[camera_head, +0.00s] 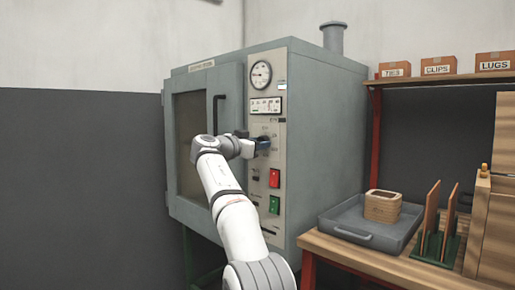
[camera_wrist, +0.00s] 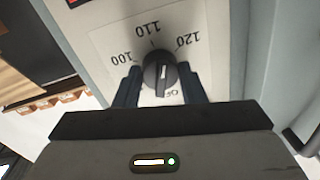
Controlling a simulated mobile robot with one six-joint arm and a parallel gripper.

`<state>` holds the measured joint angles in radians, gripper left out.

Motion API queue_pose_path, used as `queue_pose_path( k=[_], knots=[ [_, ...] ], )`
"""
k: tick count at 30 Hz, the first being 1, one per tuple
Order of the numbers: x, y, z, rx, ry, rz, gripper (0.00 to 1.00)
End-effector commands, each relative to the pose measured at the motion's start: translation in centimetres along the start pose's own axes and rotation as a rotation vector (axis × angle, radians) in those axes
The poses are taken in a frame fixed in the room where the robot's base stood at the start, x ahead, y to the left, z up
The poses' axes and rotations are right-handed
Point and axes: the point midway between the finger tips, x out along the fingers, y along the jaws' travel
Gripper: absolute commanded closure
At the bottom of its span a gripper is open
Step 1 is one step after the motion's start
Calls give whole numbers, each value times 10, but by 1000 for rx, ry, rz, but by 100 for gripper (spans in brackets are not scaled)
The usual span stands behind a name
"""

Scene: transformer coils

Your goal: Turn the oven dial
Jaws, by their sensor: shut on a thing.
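The oven (camera_head: 320,140) is a grey-green cabinet with a windowed door and a control panel on its front right. The oven dial is a round dark knob (camera_wrist: 159,73) with a pale pointer line, which points toward the OFF mark in the wrist view. The marks 100, 110 and 120 stand around it. My gripper (camera_wrist: 158,82) has one finger on each side of the dial and is shut on it. In the head view my gripper (camera_head: 262,144) is at the middle of the panel and hides most of the dial.
A round gauge (camera_head: 261,75) sits above the dial, and red (camera_head: 274,178) and green (camera_head: 274,204) switches below. A workbench (camera_head: 350,250) at right carries a grey tray (camera_head: 367,234). Open floor is not visible around the base.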

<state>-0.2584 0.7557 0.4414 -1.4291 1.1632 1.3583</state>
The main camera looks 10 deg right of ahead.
Motion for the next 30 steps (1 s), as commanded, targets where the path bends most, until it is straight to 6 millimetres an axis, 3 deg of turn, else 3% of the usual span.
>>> queue_pose_path(
  k=[18,30],
  knots=[
    [0,-2,2,521,33,5,86],
    [0,-2,1,666,42,7,86]
  ],
)
